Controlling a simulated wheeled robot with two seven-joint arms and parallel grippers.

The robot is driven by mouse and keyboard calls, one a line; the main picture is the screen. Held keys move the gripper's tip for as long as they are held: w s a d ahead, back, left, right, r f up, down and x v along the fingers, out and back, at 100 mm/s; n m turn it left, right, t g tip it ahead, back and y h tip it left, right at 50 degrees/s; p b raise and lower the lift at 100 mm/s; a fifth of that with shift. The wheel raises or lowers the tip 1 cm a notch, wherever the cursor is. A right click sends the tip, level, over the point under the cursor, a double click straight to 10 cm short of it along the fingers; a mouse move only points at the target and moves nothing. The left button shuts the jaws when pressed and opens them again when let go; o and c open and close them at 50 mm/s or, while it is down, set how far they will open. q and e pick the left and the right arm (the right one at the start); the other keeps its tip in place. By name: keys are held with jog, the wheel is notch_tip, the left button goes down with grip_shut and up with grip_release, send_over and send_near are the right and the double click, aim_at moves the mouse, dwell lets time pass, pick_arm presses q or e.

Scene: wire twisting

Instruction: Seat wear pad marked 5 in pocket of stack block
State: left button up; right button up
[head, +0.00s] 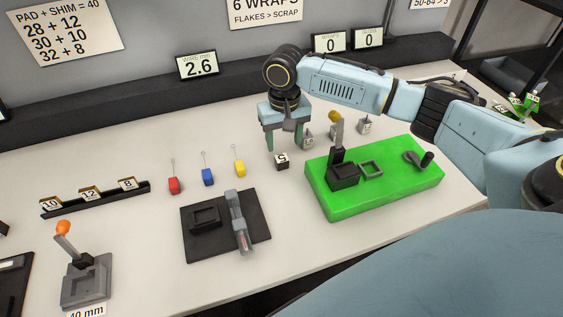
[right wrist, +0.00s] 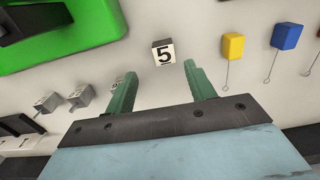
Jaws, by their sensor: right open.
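The wear pad marked 5 (head: 282,162) is a small dark block with a white numbered face. It sits on the white table, left of the green board. In the right wrist view the pad (right wrist: 162,53) lies just beyond the fingertips, roughly centred between them. My right gripper (head: 286,144) is open and empty, pointing down just above and behind the pad. Its green fingers also show in the right wrist view (right wrist: 161,76). No block is labelled as the stack block; a dark block with a square recess (head: 205,218) sits on a black plate. My left gripper is out of view.
Red (head: 174,186), blue (head: 208,177) and yellow (head: 239,168) tags lie left. A shim rack (head: 97,202) and an orange-handled fixture (head: 86,285) stand farther left.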

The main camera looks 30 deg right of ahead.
aim_at(281, 156)
jog(key=f, duration=0.5)
jog(key=shift+w+a+f+b, duration=0.15)
jog(key=shift+a+b, duration=0.15)
jog(key=shift+a, duration=0.05)
grip_shut()
